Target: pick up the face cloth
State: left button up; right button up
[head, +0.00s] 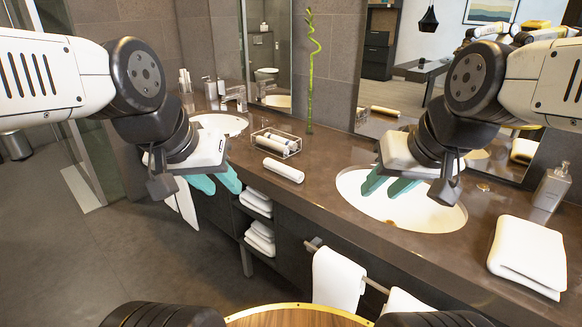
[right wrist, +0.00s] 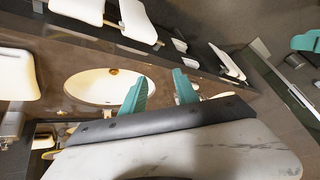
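A small rolled white cloth (head: 284,170) lies on the brown counter in front of a clear tray, between the two basins. A larger folded white cloth (head: 530,253) lies flat at the counter's right end; I cannot tell for certain which one is the face cloth. My left gripper (head: 216,182) is open and empty, left of the rolled cloth and apart from it. My right gripper (head: 388,185) is open and empty over the right basin, between the two cloths. Its spread teal fingers also show in the right wrist view (right wrist: 161,91).
The clear tray (head: 276,143) holds rolled white items. The right basin (head: 400,207) and left basin (head: 220,124) are set in the counter (head: 330,160). A soap dispenser (head: 551,188) stands behind the folded cloth. White towels (head: 338,279) hang from the front rail. A green bamboo stalk (head: 310,80) stands near the mirror.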

aim_at(290, 173)
jog(key=u, duration=0.15)
jog(key=i+j+u, duration=0.15)
jog(key=i, duration=0.3)
jog(key=i+j+u, duration=0.15)
jog(key=i, duration=0.25)
